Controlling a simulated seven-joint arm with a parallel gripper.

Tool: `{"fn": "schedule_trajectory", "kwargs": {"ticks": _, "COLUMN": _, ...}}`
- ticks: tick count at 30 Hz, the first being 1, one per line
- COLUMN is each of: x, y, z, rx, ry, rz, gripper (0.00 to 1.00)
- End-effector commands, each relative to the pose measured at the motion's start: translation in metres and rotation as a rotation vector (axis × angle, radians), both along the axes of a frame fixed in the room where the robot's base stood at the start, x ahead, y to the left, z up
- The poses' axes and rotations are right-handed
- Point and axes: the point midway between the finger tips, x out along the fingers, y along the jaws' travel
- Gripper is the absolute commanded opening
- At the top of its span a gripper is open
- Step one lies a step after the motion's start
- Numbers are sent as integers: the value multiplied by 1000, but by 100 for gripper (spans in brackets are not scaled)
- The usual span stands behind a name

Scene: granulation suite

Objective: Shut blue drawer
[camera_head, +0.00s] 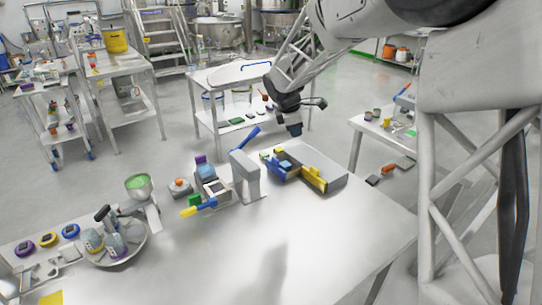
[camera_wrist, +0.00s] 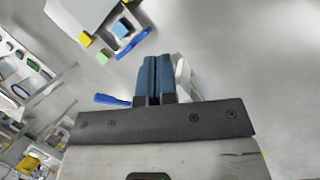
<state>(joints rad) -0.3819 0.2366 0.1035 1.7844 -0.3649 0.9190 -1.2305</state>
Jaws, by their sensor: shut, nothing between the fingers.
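The grey drawer unit (camera_head: 325,172) stands on the white table, right of its middle. Its blue drawer (camera_head: 274,169) sticks out to the left, open, with small blocks in and around it. A yellow drawer front (camera_head: 313,174) is beside it. My gripper (camera_head: 295,130) is shut and empty, above the table behind the drawer unit in the head view. In the wrist view, the shut fingers (camera_wrist: 154,78) are in the middle, and the blue drawer's edge (camera_wrist: 134,44) is at upper left, apart from them.
A grey press-like stand (camera_head: 246,176) with a blue lever (camera_head: 245,138) is left of the drawer. A scale-like device (camera_head: 212,189) and a round pan (camera_head: 115,245) stand further left. The front middle of the table is clear.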

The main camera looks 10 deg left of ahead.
Motion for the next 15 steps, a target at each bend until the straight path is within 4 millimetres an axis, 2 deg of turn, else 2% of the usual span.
{"fn": "schedule_trajectory", "kwargs": {"ticks": 1, "x": 9, "y": 12, "z": -9, "rx": -14, "ry": 8, "rz": 40, "gripper": 0}}
{"fn": "schedule_trajectory", "kwargs": {"ticks": 6, "x": 36, "y": 48, "z": -34, "rx": -60, "ry": 31, "rz": 174, "gripper": 0}}
{"fn": "schedule_trajectory", "kwargs": {"ticks": 15, "x": 75, "y": 108, "z": -79, "rx": -139, "ry": 68, "rz": 397, "gripper": 0}}
